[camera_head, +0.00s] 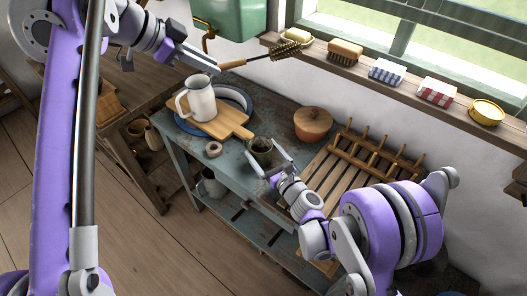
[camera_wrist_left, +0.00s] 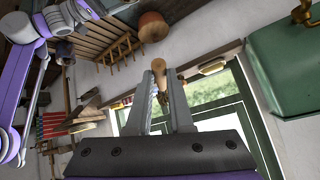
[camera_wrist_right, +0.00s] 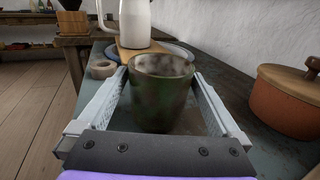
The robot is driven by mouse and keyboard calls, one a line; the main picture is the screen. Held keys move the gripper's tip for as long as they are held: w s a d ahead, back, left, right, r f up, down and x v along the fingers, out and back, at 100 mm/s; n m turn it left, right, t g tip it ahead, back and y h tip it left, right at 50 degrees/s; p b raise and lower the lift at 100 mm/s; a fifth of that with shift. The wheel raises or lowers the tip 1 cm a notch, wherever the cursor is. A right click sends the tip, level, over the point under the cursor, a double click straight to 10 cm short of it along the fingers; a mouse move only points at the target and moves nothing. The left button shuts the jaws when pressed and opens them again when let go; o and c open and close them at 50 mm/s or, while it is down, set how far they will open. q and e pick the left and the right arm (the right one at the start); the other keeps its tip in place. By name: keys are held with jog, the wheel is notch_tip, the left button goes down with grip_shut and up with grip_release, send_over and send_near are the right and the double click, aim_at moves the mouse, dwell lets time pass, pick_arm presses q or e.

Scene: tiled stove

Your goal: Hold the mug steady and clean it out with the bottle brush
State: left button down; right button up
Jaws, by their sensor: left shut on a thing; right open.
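The mug (camera_head: 261,151) is dark green and stands upright on the blue worn table. In the right wrist view the mug (camera_wrist_right: 161,92) is between the fingers of my right gripper (camera_wrist_right: 160,112), which is open around it. In the head view my right gripper (camera_head: 268,164) reaches the mug from the front. My left gripper (camera_head: 213,67) is shut on the wooden handle of the bottle brush (camera_head: 285,50). It holds the brush in the air above the table's back, bristles pointing right. In the left wrist view the brush handle (camera_wrist_left: 159,66) shows between the fingertips.
A white pitcher (camera_head: 200,98) stands on a cutting board (camera_head: 228,122) left of the mug. A tape-like ring (camera_head: 214,149), a lidded orange pot (camera_head: 313,124) and a wooden dish rack (camera_head: 350,165) are near. A green tank (camera_head: 232,30) hangs behind; the windowsill (camera_head: 400,88) holds soaps and a brush.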

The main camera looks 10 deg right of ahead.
jog(key=shift+c, duration=0.3)
jog(key=c, duration=1.2)
jog(key=shift+o, duration=0.2)
pick_arm(q)
jog(key=s+d+f+m+g+y, duration=0.2)
jog(key=d+f+m+y, duration=0.3)
jog(key=f+m+y, duration=0.15)
jog(key=w+d+r+m+t+y, duration=0.3)
jog(key=d+r+m+t+y, duration=0.15)
jog(key=y, duration=0.25)
notch_tip(320, 180, down, 12)
jog(key=shift+d+r, duration=0.15)
